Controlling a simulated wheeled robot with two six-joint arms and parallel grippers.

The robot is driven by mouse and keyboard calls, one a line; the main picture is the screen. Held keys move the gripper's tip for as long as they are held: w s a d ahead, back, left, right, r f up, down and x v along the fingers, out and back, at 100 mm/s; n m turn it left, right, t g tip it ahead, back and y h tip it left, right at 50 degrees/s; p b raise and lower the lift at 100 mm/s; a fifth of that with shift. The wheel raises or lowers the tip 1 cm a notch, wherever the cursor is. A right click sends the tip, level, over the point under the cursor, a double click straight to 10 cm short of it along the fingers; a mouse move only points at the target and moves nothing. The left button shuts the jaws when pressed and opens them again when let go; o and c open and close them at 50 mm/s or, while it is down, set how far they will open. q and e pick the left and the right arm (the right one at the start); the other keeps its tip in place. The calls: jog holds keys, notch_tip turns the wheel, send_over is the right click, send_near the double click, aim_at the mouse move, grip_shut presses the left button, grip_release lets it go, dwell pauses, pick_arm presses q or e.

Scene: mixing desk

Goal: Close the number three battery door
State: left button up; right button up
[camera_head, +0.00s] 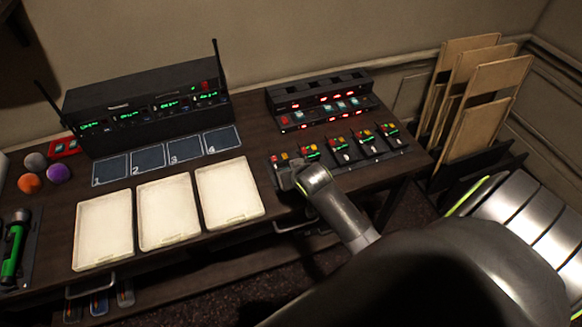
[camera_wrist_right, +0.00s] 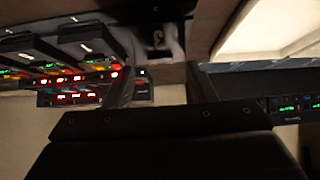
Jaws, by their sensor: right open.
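Several small dark belt packs with green, red and yellow lights stand in a row on a dark strip at the right of the desk; the middle pack (camera_head: 345,153) is one of them. Their numbers and door positions are too small to tell. My right gripper (camera_head: 289,178) is at the left end of this row, partly hiding the leftmost pack (camera_head: 279,158). In the wrist view my right gripper (camera_wrist_right: 160,82) has its two fingers apart. A small grey part (camera_wrist_right: 158,38) shows beyond the gap between them. Several packs (camera_wrist_right: 85,42) show at the upper left there. My left gripper is out of view.
A charger rack (camera_head: 322,100) with red lights stands behind the packs. A black receiver (camera_head: 148,105) with antennas stands left, with numbered mats (camera_head: 184,151) before it. Cream trays (camera_head: 168,212) lie in front. Coloured balls (camera_head: 29,183) sit at far left. Wooden boards (camera_head: 483,115) lean at right.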

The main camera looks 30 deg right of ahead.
jog(key=shift+x, duration=1.05)
